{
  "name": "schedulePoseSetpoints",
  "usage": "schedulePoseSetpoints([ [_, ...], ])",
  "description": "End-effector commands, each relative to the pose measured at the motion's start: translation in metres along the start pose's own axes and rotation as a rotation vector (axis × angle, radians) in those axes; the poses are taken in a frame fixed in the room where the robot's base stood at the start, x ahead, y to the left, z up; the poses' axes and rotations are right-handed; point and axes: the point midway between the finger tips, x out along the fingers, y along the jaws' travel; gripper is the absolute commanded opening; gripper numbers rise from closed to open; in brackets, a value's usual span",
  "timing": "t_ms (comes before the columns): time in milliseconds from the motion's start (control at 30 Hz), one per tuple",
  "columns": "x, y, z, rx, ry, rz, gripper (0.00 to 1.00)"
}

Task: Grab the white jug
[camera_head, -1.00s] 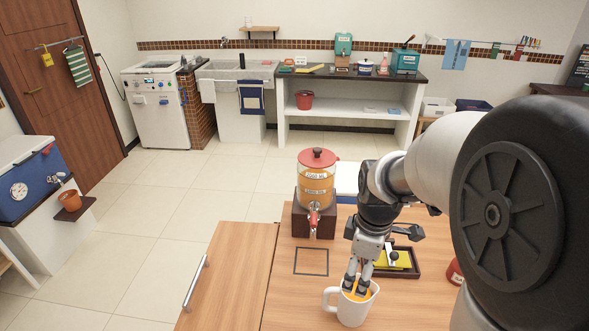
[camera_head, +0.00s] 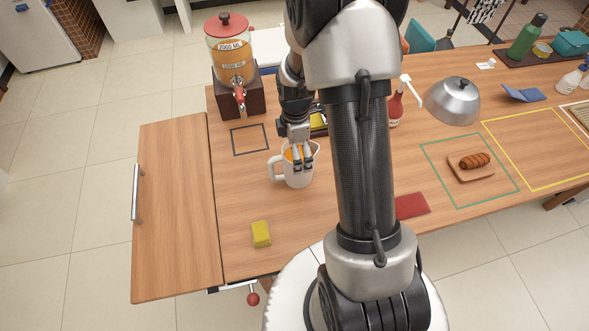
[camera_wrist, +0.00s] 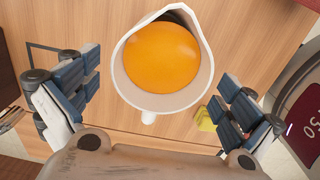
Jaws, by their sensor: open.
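The white jug (camera_head: 299,177) stands upright on the wooden table, with its handle to the left in the head view. The wrist view shows the jug (camera_wrist: 125,82) from above, filled with orange liquid (camera_wrist: 162,57). Its handle points towards the bottom of that view. My gripper (camera_head: 302,158) points down at the jug's top in the head view. In the wrist view my gripper (camera_wrist: 158,85) is open, with one finger on each side of the jug and visible gaps to both. The head view does not show clearly whether the fingers touch it.
A drink dispenser (camera_head: 231,60) with a red lid stands behind the jug, near an empty dark square outline (camera_head: 249,140). A yellow sponge (camera_head: 261,234) lies in front. A red bottle (camera_head: 395,108) and metal dome (camera_head: 453,101) stand to the right. The table's left part is clear.

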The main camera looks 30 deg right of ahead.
Motion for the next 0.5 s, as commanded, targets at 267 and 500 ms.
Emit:
schedulePoseSetpoints([
  [267,0.018,0.000,-0.001,0.000,0.000,-0.001,1.00],
  [500,0.055,0.000,-0.002,0.001,0.000,-0.002,1.00],
])
